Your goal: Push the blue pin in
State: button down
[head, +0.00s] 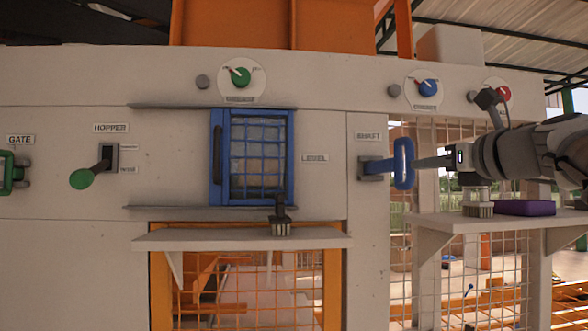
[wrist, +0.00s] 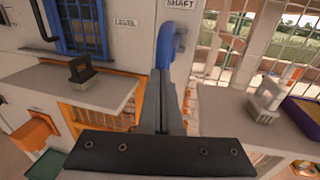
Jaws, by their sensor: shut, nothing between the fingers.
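The blue pin (head: 403,163) has a loop-shaped handle and stands out to the right of a blue-grey bracket (head: 371,168) under the SHAFT label. It also shows in the wrist view (wrist: 166,42), at the top centre. My gripper (head: 418,163) comes in from the right, with its thin fingers shut and empty, pointing at the pin's handle. In the wrist view my gripper (wrist: 163,74) has its fingertips right by the handle's lower part. I cannot tell whether they touch it. The pin's shank is mostly hidden.
A shelf (head: 450,222) below my arm holds a brush (head: 478,207) and a purple tray (head: 524,208). Another shelf (head: 200,239) on the left holds a dark-handled brush (head: 281,222). A blue-framed window (head: 252,157) is left of the bracket. Mesh stands behind the pin.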

aim_at(392, 168)
jog(key=shift+w, duration=0.15)
dwell(0.3)
jog(key=p+x, duration=0.2)
jog(key=x, duration=0.2)
jog(key=d+p+x, duration=0.1)
jog(key=p+x, duration=0.1)
jog(key=x, duration=0.3)
jog(key=d+p+x, duration=0.1)
jog(key=p+x, duration=0.1)
jog(key=x, duration=0.2)
jog(key=shift+w+d+r+p, duration=0.15)
jog(key=shift+w+p, duration=0.25)
jog(key=shift+s, duration=0.1)
